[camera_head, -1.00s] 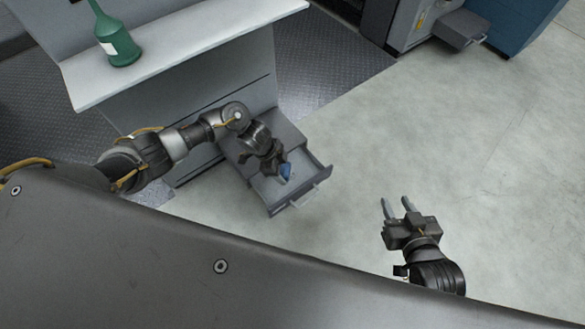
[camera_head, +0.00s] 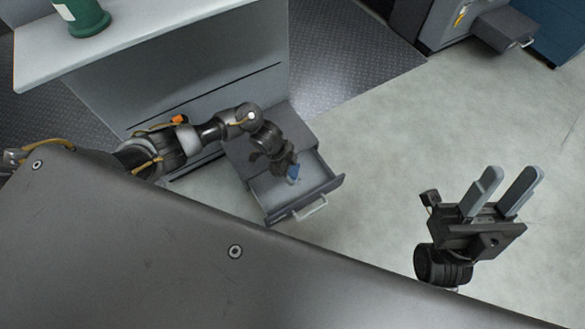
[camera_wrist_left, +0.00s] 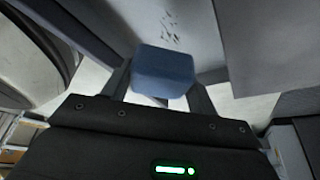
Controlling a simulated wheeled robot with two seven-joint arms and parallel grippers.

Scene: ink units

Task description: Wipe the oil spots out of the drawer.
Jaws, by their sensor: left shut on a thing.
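The grey drawer (camera_head: 331,188) stands pulled open, low at the front of the grey cabinet. My left gripper (camera_head: 290,168) is over the drawer and shut on a blue block (camera_head: 294,174), perhaps a sponge. The left wrist view shows the blue block (camera_wrist_left: 163,72) between the two fingers. Dark oil spots (camera_wrist_left: 172,30) lie on the light grey surface just beyond it. I cannot tell whether the block touches the drawer floor. My right gripper (camera_head: 513,180) is open and empty, above the floor at the right.
A green bottle (camera_head: 82,14) stands on the pale worktop (camera_head: 130,38) above the drawer. The drawer's handle (camera_head: 311,208) faces the open floor. Grey and blue machines (camera_head: 551,32) stand at the back right. The floor between drawer and right gripper is clear.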

